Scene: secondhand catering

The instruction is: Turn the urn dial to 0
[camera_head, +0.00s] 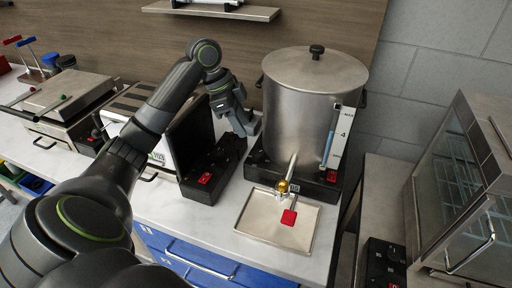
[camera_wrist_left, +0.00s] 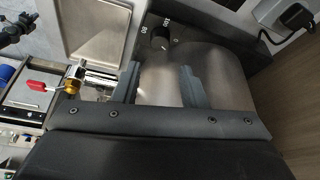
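The urn (camera_head: 312,105) is a large steel pot with a lid, standing on a black base at the back of the counter. In the left wrist view, its curved steel wall (camera_wrist_left: 215,65) lies behind the fingers. A dark round dial (camera_wrist_left: 160,42) sits on the black base, with small white figures beside it. Its setting is too small to read. My left gripper (camera_head: 246,128) is beside the urn's left side, pointing down. In the left wrist view, its two fingers (camera_wrist_left: 160,85) are apart with nothing held between them, and the dial is beyond them. My right gripper is out of view.
A tap with a red handle (camera_head: 288,217) hangs over a steel drip tray (camera_head: 270,238) at the urn's front. A black-based appliance with a red switch (camera_head: 204,178) stands close left of the gripper. A glass-fronted cabinet (camera_head: 465,180) stands at right.

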